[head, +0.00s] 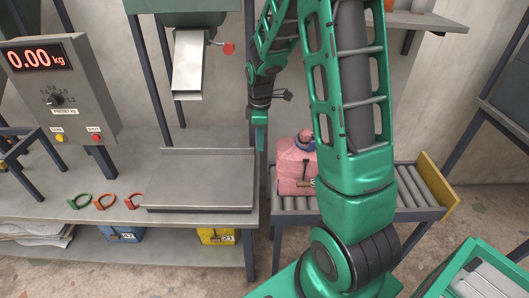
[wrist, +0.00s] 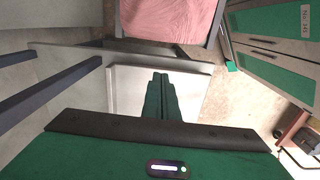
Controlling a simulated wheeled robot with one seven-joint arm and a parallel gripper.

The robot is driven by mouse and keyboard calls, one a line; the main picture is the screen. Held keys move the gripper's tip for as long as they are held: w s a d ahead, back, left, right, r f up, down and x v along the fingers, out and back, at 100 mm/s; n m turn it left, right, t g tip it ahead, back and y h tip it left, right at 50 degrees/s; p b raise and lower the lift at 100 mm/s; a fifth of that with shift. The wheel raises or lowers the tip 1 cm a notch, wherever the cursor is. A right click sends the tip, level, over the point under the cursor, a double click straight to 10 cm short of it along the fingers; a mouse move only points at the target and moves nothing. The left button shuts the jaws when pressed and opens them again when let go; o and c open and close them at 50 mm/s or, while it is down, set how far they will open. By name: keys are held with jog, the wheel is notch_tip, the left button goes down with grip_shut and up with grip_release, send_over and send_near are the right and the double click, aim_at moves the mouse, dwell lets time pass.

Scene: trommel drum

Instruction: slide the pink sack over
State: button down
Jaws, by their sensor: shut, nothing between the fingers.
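The pink sack (head: 292,172) stands upright on the roller conveyor (head: 412,190), just right of the bench. A bluish tie is round its neck, and my arm hides part of its right side. My gripper (head: 261,147) points down, shut and empty, left of the sack near the right edge of the flat metal scale plate (head: 200,182). A gap shows between gripper and sack in the head view. In the wrist view the shut fingers (wrist: 160,82) are in the middle, and the sack (wrist: 170,18) fills the top, apart from them.
The scale box (head: 58,85) at left reads 0.00 kg. A metal chute (head: 197,62) with a red knob hangs above the plate. Several coloured rings (head: 105,201) lie left of the plate. A yellow end board (head: 437,185) closes the conveyor's right end.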

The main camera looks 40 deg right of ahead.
jog(key=s+d+f, duration=0.2)
jog(key=d+f, duration=0.1)
jog(key=f, duration=0.6)
jog(key=shift+s+d, duration=0.15)
